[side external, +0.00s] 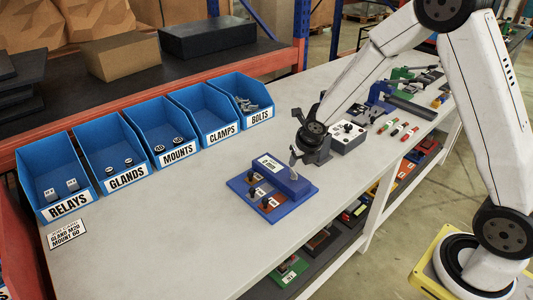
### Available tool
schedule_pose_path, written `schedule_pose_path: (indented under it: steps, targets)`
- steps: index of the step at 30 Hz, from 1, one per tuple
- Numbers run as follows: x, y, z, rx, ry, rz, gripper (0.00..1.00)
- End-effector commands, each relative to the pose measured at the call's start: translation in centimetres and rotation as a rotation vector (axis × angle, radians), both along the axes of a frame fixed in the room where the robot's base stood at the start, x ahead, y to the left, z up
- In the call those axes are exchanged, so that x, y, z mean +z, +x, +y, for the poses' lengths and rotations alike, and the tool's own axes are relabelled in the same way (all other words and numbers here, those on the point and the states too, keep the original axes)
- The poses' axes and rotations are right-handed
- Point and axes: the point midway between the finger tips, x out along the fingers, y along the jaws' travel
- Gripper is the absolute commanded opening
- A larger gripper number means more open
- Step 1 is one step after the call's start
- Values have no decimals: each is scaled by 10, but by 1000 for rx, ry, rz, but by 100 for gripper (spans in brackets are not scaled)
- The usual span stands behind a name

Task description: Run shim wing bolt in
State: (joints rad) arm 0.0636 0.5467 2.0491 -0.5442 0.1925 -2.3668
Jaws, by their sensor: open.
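A blue fixture (302,199) lies on the bench, with a raised blue block (284,178) across its back and a white label on it. A small grey piece (295,156), which looks like a wing bolt, stands at the right end of the block. My gripper (299,148) is open right at this piece, pointing down toward the block. Whether the fingers touch it is too small to tell. Several small dark and brown parts with white labels sit on the fixture's front plate. More grey bolts (246,103) lie in the BOLTS bin. No shim can be made out.
A row of blue bins (57,170) runs along the back left: RELAYS, GLANDS, MOUNTS, CLAMPS, BOLTS. A grey block with black knobs (348,137) stands just right of my gripper. Tools and coloured pieces (398,128) lie farther right. The bench front left is clear except for a printed card (67,234).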

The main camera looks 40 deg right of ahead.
Motion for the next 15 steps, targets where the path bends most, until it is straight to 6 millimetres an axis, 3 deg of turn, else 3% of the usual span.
schedule_pose_path:
  steps: [15]
  targets:
    - [-45,17,-6,-1,1,2,44]
